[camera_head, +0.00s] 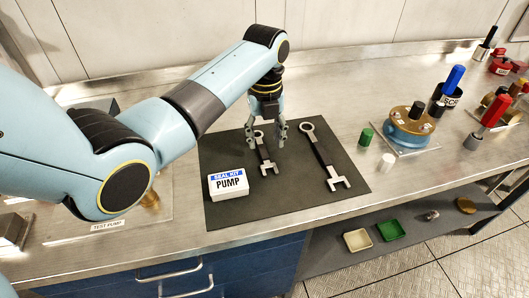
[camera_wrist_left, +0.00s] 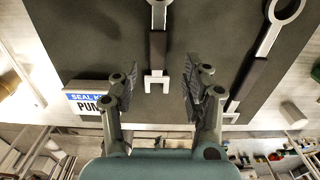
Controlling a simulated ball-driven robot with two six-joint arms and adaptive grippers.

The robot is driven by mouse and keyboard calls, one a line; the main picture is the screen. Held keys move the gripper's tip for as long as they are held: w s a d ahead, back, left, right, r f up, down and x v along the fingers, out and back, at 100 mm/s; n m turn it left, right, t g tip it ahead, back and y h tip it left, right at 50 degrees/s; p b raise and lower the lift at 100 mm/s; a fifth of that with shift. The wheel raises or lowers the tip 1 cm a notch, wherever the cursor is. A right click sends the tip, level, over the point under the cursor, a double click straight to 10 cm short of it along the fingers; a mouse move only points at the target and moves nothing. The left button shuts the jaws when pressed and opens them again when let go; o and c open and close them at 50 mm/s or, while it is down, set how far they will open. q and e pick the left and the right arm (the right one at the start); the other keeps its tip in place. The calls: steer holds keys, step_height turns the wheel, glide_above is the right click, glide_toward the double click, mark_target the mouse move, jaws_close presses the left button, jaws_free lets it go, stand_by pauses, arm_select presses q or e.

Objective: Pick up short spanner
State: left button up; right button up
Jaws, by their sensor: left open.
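The short spanner (camera_head: 264,153) lies on the dark mat (camera_head: 230,205), with a ring at its far end, a dark handle and an open jaw at its near end. In the left wrist view the short spanner (camera_wrist_left: 158,48) lies beyond the fingers, its open jaw roughly between their tips. The gripper partly hides the spanner in the head view. My right gripper is not seen.
A longer spanner (camera_head: 325,158) lies to the right on the mat. A white seal kit box (camera_head: 229,184) stands at the mat's left. Green (camera_head: 366,137) and white (camera_head: 387,162) cylinders and a blue-and-brass pump part (camera_head: 409,127) stand right of the mat.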

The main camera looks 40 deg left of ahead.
mark_target(264, 152)
arm_select(q)
step_height(264, 152, down, 4)
steer(key=shift+s+a+f, duration=0.1)
jaws_close()
stand_by(0.4)
